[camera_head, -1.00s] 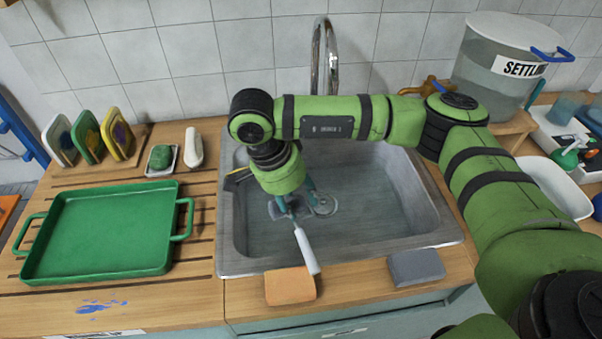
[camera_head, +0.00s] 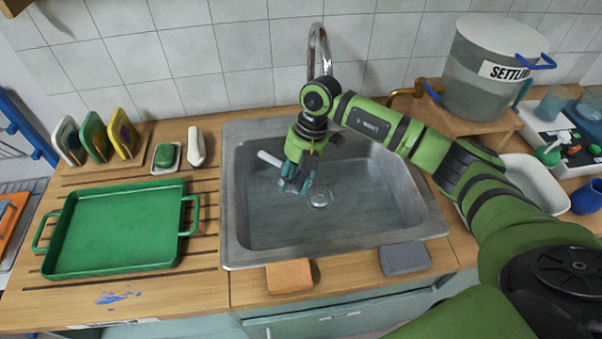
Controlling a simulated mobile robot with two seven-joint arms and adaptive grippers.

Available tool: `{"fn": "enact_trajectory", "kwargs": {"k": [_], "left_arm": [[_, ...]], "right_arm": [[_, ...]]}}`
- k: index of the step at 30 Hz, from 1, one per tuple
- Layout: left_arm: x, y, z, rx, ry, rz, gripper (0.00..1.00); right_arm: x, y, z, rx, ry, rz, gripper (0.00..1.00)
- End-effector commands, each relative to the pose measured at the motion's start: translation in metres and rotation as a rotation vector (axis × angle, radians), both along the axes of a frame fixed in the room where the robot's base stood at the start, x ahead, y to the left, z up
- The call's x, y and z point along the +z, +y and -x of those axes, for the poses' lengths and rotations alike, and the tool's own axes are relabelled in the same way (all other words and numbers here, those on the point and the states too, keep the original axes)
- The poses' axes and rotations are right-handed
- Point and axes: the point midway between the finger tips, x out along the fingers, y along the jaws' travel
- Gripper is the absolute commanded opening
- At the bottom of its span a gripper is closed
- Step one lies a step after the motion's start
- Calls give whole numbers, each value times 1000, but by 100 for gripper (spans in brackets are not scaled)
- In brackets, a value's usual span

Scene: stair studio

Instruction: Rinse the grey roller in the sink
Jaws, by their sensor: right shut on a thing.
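My right gripper (camera_head: 296,185) reaches down into the steel sink (camera_head: 380,222), with its teal fingertips low over the basin beside the drain. It is shut on the roller, whose white handle (camera_head: 268,158) sticks out to the left and away from me. The grey part of the roller is mostly hidden at the fingers, so I cannot tell whether it touches the sink floor. The chrome tap (camera_head: 320,45) arches up behind my right wrist. No water stream can be made out. My left gripper is out of view.
Left of the sink are a green tray (camera_head: 118,226), a soap dish (camera_head: 165,172) and several upright coloured pads. An orange sponge (camera_head: 289,276) and a grey block (camera_head: 405,258) lie on the front edge. A settling bucket (camera_head: 485,85) stands back right.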

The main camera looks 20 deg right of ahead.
Motion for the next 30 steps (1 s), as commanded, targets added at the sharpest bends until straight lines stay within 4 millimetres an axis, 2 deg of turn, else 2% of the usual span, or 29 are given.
{"fn": "enact_trajectory", "kwargs": {"k": [3, 10, 20, 30], "left_arm": [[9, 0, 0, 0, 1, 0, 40], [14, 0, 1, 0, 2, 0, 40], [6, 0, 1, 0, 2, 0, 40], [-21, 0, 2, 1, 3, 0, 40]], "right_arm": [[-3, -7, 0, -234, 2, 0, 12], [-11, -15, -3, -509, 2, -1, 12], [-21, -17, -3, -567, 2, -1, 12], [-53, -16, -3, -565, 2, -1, 12]]}}
